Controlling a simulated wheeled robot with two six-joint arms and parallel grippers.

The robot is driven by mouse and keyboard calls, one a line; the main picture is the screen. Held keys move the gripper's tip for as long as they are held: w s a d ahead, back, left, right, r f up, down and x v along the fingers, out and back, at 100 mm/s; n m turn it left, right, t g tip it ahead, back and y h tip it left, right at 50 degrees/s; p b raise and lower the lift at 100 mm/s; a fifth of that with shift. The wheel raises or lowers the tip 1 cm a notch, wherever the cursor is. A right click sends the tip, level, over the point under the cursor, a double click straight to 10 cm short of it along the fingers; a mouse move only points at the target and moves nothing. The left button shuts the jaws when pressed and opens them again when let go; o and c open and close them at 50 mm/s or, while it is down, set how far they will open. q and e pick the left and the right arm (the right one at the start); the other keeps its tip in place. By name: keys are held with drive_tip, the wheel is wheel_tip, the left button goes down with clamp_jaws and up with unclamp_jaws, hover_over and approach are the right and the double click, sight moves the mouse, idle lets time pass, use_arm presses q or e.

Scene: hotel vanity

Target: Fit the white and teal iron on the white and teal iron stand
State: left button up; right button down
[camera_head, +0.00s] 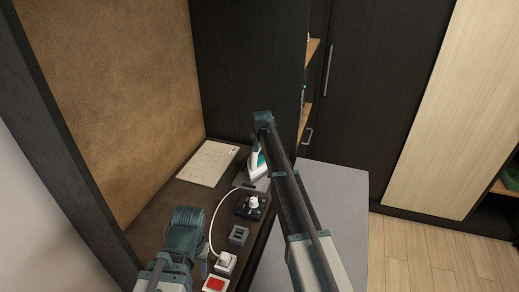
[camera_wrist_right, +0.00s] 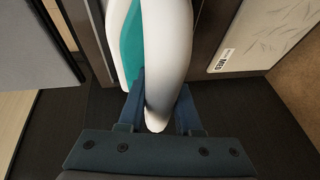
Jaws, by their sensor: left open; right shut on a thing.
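The white and teal iron (camera_head: 257,165) is by the front edge of the dark counter in the head view, partly behind my right arm. In the right wrist view the iron (camera_wrist_right: 168,50) fills the top middle, and its white handle runs down between the fingers of my right gripper (camera_wrist_right: 160,100), which is shut on it. In the head view that gripper is hidden by its own arm. My left gripper (camera_head: 188,228) is open, low over the near left of the counter, well apart from the iron. I cannot clearly tell the iron stand from the iron; it is largely hidden.
A pale printed board (camera_head: 208,163) lies behind and left of the iron. Nearer are a black socket unit with a white plug (camera_head: 252,203), a small dark block (camera_head: 239,236), a white cord and a red switch (camera_head: 215,284). A grey surface (camera_head: 335,195) lies right.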

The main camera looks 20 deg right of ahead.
use_arm(q)
drive_tip(key=shift+f+b, duration=0.5)
drive_tip(key=shift+f, duration=0.05)
use_arm(e)
drive_tip(key=shift+f, duration=0.5)
drive_tip(key=c, duration=0.5)
unclamp_jaws()
use_arm(q)
drive_tip(key=shift+r, duration=0.15)
use_arm(e)
drive_tip(key=shift+s+r, duration=0.1)
drive_tip(key=shift+r, duration=0.05)
use_arm(q)
wheel_tip(320, 180, up, 12)
drive_tip(key=p, duration=1.2)
drive_tip(key=shift+r+p, duration=0.15)
drive_tip(key=shift+p, duration=0.15)
use_arm(e)
drive_tip(key=v, duration=1.3)
drive_tip(key=shift+s+r, duration=0.1)
drive_tip(key=shift+r, duration=0.15)
